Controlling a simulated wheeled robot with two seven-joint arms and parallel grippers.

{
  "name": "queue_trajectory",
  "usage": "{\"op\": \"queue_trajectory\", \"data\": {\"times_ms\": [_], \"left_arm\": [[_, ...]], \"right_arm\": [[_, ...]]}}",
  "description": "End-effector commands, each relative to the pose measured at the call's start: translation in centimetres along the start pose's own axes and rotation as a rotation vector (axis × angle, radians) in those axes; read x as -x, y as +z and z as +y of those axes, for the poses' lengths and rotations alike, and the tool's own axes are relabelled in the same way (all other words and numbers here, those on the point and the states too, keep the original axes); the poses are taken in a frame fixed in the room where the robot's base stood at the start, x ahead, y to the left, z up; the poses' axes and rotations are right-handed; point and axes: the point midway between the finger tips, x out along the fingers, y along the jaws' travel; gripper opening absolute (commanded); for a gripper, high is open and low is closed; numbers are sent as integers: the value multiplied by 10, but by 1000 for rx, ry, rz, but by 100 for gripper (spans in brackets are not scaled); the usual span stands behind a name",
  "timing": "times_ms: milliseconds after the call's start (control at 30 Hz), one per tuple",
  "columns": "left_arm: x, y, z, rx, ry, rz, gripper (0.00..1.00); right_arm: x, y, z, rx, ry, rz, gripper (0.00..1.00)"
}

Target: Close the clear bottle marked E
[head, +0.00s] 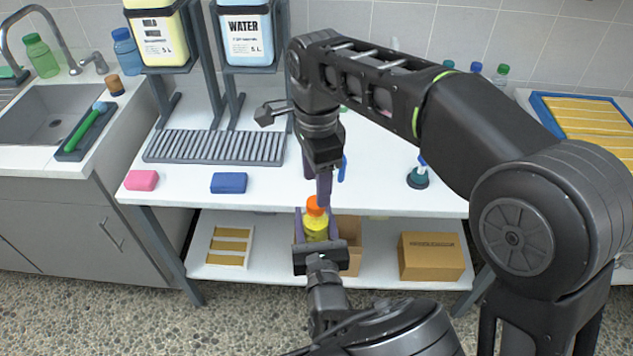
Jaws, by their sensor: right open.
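A clear bottle (316,229) with yellow contents stands upright near the middle of the head view, in front of the table's front edge. An orange cap (315,205) sits at its top; I cannot tell how tightly. No letter E is readable. My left gripper (317,226) reaches up from below, its purple fingers on both sides of the bottle, and seems to hold it. My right gripper (318,188) points down from above and is open. One purple finger comes down close to the cap; I cannot tell whether they touch.
The white table (270,190) bears a pink sponge (142,180), a blue sponge (229,183), a grey drain rack (214,147) and a dark teal item (418,178). On the lower shelf are cardboard boxes (432,257) and a white tray (248,232). A sink (55,115) is at left.

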Motion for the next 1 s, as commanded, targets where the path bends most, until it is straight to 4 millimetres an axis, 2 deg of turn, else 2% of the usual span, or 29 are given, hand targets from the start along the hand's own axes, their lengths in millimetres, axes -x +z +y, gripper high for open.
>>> {"op": "queue_trajectory", "data": {"times_ms": [67, 333, 800, 1000], "left_arm": [[0, 1, 0, 0, 0, -1, 0], [0, 1, 0, 0, 0, -1, 0], [0, 1, 0, 0, 0, -1, 0], [0, 1, 0, 0, 0, -1, 0]], "right_arm": [[0, 0, 0, 0, 0, 0, 57], [0, 0, 0, 0, 0, 0, 80], [-1, 0, 0, 0, 0, 0, 80], [-12, 0, 0, 0, 2, 0, 80]]}}
